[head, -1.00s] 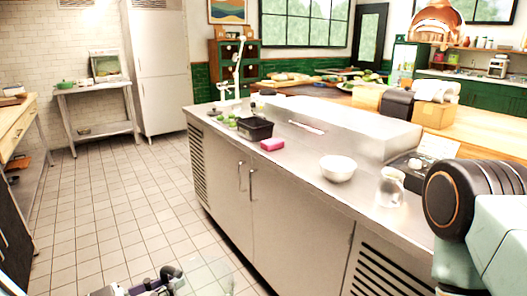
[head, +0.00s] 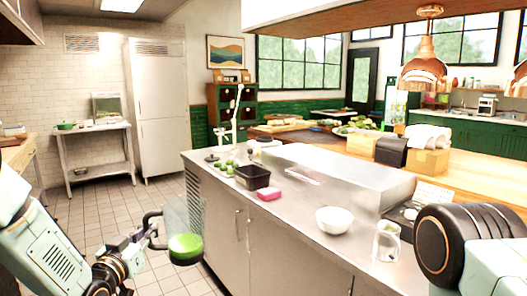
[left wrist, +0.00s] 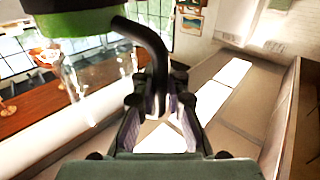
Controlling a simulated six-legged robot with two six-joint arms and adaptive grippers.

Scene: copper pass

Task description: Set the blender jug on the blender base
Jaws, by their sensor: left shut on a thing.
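My left gripper (head: 146,236) is shut on the handle. In the left wrist view the jug (left wrist: 88,52) is at the upper left and its black handle runs down between the fingers (left wrist: 158,110). A dark unit with a dial (head: 403,213) at the counter's right may be the blender base; my right arm partly hides it. My right gripper is out of view.
The steel counter (head: 300,225) carries a white bowl (head: 333,220), a clear glass jar (head: 387,242), a pink sponge (head: 268,194), a black bin (head: 254,177) and several limes (head: 229,167). A raised steel housing (head: 335,178) runs along its back. The tiled floor at left is clear.

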